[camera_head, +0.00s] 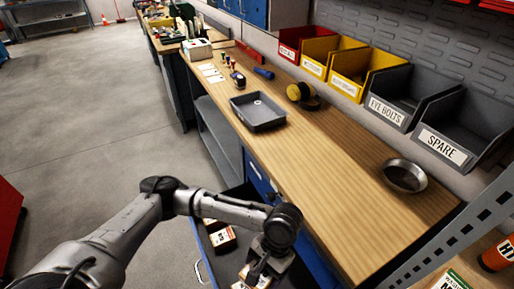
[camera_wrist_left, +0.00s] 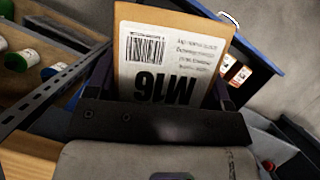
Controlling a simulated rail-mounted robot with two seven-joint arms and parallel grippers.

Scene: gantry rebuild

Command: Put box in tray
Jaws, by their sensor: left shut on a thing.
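The box (camera_wrist_left: 170,60) is brown cardboard with a white label reading M16 and a barcode. In the left wrist view it stands between the fingers of my left gripper (camera_wrist_left: 160,88), which is shut on it. In the head view my left gripper (camera_head: 262,268) is low at the bottom, over the open drawer (camera_head: 203,243), with a box (camera_head: 262,282) partly visible beneath it. The dark grey tray (camera_head: 259,117) lies on the wooden bench, well above and apart from the gripper. A small round mark shows inside it. My right gripper is out of view.
Another box (camera_head: 222,240) lies in the drawer. Labelled bins (camera_head: 397,96) line the bench's back. A metal bowl (camera_head: 405,176), a yellow-black round tool (camera_head: 301,94) and a blue cylinder (camera_head: 264,72) stand on the bench. The bench between tray and bowl is clear.

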